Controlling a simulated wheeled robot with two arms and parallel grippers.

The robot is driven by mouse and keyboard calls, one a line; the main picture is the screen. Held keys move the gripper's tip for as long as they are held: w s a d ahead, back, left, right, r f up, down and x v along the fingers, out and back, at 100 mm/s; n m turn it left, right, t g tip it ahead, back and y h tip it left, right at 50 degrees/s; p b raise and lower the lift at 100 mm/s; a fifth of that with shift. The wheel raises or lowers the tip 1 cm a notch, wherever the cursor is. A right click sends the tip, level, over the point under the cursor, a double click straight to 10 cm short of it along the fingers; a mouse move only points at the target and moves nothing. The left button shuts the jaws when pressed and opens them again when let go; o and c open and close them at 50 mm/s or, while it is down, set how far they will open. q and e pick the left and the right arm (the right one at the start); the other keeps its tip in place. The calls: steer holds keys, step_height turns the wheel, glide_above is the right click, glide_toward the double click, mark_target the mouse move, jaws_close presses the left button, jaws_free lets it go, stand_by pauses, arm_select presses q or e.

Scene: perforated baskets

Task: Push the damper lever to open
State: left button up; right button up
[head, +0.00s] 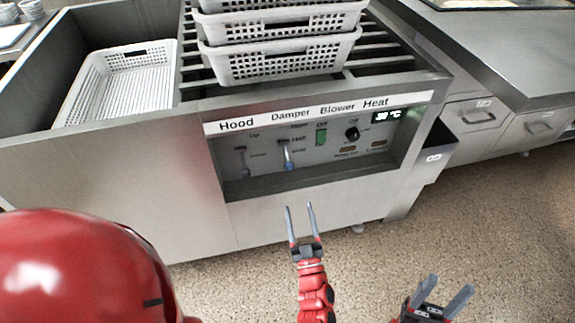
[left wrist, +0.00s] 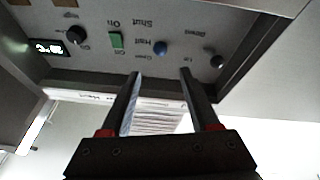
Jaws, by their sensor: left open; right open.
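The damper lever (head: 288,161) is a short lever with a blue tip under the "Damper" label, in the recessed control panel (head: 263,180). Its blue knob shows in the left wrist view (left wrist: 161,48), near the upside-down "Half" label; its exact setting is hard to tell. My left gripper (head: 298,206) is open and empty, in front of and below the panel, apart from the lever. In the left wrist view its fingers (left wrist: 160,73) point at the panel, with the blue knob beyond the gap between them. My right gripper (head: 452,283) is open and empty, low at the right.
The dark hood lever (head: 242,160) is left of the damper lever. The green blower switch (head: 321,135) and black heat knob (head: 352,133) are to its right. The panel's lower ledge (left wrist: 245,90) juts out. White perforated baskets (head: 282,65) are stacked above; floor in front is clear.

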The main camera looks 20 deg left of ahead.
mark_target(289, 165)
arm_select(q)
steer(key=b+x, duration=0.2)
steer(key=x, duration=1.4)
steer(key=shift+a+r, duration=0.15)
jaws_close()
stand_by(0.7)
